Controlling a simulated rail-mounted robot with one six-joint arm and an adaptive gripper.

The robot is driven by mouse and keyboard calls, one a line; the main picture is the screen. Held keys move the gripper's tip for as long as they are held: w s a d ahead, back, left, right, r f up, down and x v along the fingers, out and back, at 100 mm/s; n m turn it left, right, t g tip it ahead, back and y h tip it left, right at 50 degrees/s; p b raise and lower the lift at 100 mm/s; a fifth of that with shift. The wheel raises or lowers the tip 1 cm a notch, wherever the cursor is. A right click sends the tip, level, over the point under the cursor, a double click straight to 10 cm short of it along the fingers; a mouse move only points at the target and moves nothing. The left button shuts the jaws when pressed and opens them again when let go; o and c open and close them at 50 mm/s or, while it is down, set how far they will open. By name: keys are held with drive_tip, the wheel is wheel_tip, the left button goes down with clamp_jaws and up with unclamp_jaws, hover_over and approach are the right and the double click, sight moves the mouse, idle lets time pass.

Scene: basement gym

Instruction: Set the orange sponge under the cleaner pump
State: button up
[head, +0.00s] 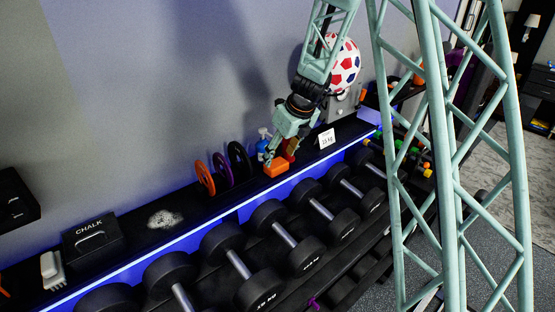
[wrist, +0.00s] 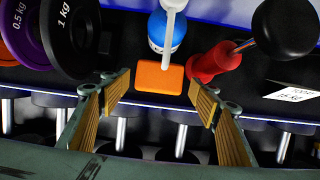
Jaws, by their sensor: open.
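The orange sponge (wrist: 152,79) lies flat on the black shelf top and also shows in the head view (head: 276,169). The cleaner pump, a blue bottle (wrist: 157,35) with a white top, stands just behind it; it also shows in the head view (head: 262,145). Its white nozzle (wrist: 169,40) reaches toward me, and its tip overlaps the sponge's far edge in the wrist view. My gripper (wrist: 157,92) is open, with one finger at each side of the sponge's near part. Both fingers look apart from the sponge. I cannot tell their height above the shelf.
A red object with a black ball (wrist: 215,63) stands close right of the sponge. Weight plates (wrist: 75,35) stand at the left. A white 15 kg card (head: 326,138) is at the right. Dumbbells (head: 283,235) line the rack in front. The shelf near the chalk box (head: 91,235) has free room.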

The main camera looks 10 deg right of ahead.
drive_tip(key=v, duration=0.6)
drive_tip(key=shift+r+p, duration=0.15)
drive_tip(key=shift+p, duration=0.2)
drive_tip(key=shift+s, duration=0.1)
drive_tip(key=shift+s+r, duration=0.1)
drive_tip(key=shift+r, duration=0.05)
idle(0.4)
drive_tip(key=s+a+r+n, duration=0.2)
drive_tip(key=s+r+n, duration=0.7)
drive_tip(key=s, duration=0.4)
drive_tip(key=s+a+r+n, duration=0.2)
drive_tip(key=s+r+n, duration=0.5)
drive_tip(key=s+r, duration=0.4)
drive_tip(key=s+d+r+n+h, duration=0.1)
drive_tip(key=s+n, duration=1.3)
drive_tip(key=s, duration=1.6)
drive_tip(key=shift+d+r+n+h, duration=0.25)
drive_tip(key=shift+d+n+h, duration=0.15)
drive_tip(key=shift+d, duration=0.2)
